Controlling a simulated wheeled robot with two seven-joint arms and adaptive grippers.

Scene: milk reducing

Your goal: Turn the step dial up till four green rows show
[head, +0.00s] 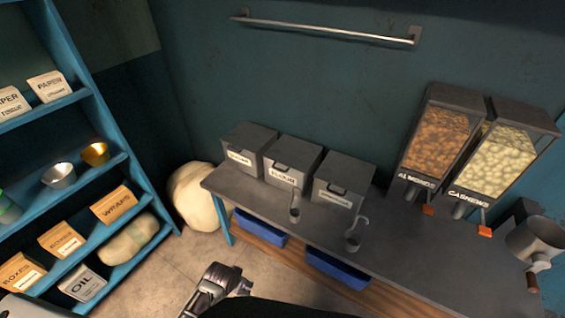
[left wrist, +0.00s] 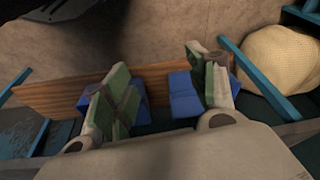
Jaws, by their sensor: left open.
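No step dial and no green rows show in either view. My left gripper (head: 217,285) is at the bottom of the head view, over the floor in front of the counter. In the left wrist view its two green-padded fingers (left wrist: 163,95) stand wide apart with nothing between them. My right gripper is not in view.
A dark counter (head: 410,255) bears several grey lidded boxes (head: 292,163), two scoops, and almond (head: 436,140) and cashew (head: 497,160) dispensers. Blue bins (head: 336,270) sit below. A blue shelf (head: 118,130) stands left, a pale sack (head: 195,195) beside it. Floor between is clear.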

